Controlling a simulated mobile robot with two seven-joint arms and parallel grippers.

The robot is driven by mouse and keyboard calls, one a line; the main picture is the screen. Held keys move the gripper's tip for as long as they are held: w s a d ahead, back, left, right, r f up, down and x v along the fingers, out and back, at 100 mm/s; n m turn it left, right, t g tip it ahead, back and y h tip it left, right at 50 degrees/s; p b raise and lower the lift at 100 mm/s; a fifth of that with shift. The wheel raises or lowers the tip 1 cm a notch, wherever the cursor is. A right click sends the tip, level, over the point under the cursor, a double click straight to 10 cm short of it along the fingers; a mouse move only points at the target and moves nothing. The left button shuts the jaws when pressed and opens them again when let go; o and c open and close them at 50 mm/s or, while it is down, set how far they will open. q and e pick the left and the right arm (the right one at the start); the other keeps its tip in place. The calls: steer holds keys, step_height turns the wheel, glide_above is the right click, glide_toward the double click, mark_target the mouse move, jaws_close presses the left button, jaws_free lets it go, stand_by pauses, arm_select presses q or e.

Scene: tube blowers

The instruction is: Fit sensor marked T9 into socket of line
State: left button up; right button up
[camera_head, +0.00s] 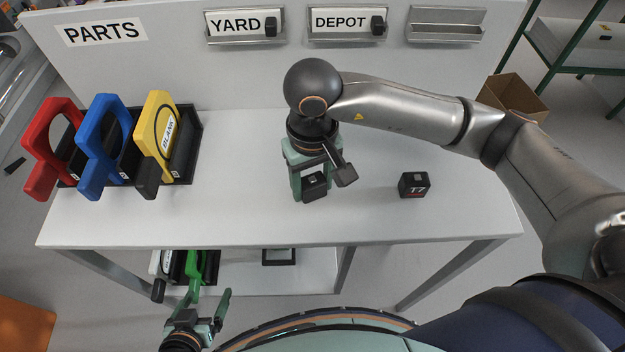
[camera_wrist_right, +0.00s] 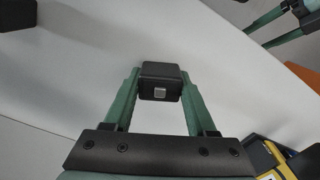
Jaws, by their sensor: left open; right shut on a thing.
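My right gripper (camera_head: 312,178) points down over the table, shut on a small black cube (camera_head: 314,188). The right wrist view shows this black cube (camera_wrist_right: 160,84) between the green fingers (camera_wrist_right: 160,95), with a small grey square on its face. I see no readable marking on it. No sensor marked T9 can be read. My left gripper (camera_head: 207,306) is open and empty below the table's front edge. I cannot make out a socket clearly.
YARD (camera_head: 236,24) and DEPOT (camera_head: 342,20) plates and an empty metal holder (camera_head: 446,24) are on the back panel.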

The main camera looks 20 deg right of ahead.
mark_target(312, 180)
steer(key=o, duration=1.1)
steer(key=shift+f, duration=0.1)
steer(key=shift+c, duration=0.2)
steer(key=o, duration=0.3)
steer(key=shift+r+p, duration=0.3)
steer(key=shift+r, duration=0.25)
step_height(312, 180, up, 10)
steer(key=shift+r, duration=0.6)
